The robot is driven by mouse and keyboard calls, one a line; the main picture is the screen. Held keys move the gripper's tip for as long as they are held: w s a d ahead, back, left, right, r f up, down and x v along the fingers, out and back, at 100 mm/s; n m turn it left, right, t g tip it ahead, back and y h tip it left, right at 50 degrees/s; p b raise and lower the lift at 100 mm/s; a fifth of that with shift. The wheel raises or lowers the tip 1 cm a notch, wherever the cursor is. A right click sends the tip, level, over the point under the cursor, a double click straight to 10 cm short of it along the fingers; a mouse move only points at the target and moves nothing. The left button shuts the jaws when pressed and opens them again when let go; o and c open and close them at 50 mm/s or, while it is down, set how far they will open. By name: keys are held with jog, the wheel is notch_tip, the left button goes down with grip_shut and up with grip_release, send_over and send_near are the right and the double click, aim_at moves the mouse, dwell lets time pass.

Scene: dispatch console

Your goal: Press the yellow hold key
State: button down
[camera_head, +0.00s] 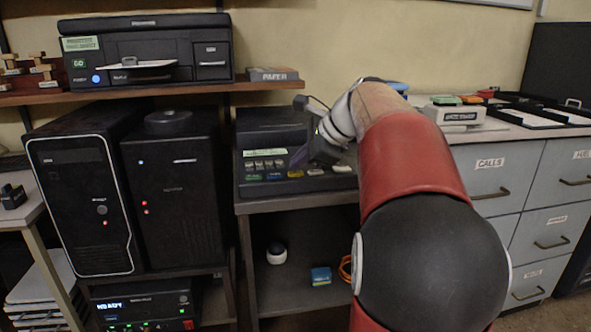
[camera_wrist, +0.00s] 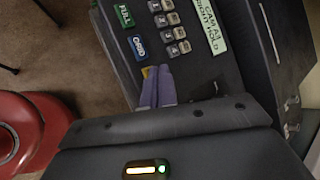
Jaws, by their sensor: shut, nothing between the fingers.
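The dark dispatch console (camera_head: 283,122) stands on a grey stand. Its front row has a green key, a blue key, the yellow hold key (camera_head: 295,174) and pale keys to the right. My gripper (camera_head: 298,160) is over the front of the console, just above the yellow key. In the wrist view the shut purple fingertips (camera_wrist: 156,74) lie over the yellow key (camera_wrist: 146,72), and only a sliver of it shows. The fingers hold nothing. I cannot tell whether they touch the key. The green FULL key (camera_wrist: 124,16) and blue CARD key (camera_wrist: 139,45) are beside it.
Small grey keys (camera_wrist: 172,33) and a label plate (camera_wrist: 209,25) lie close to the fingers. A shelf with a printer (camera_head: 148,50) is at upper left. Black computer towers (camera_head: 172,190) stand left of the console. Grey drawers (camera_head: 495,175) stand at right.

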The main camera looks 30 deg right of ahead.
jog(key=shift+r, duration=0.35)
notch_tip(320, 180, up, 3)
jog(key=p, duration=0.3)
jog(key=shift+r, duration=1)
notch_tip(320, 180, up, 8)
send_over(300, 174)
dwell(0.5)
dwell(0.3)
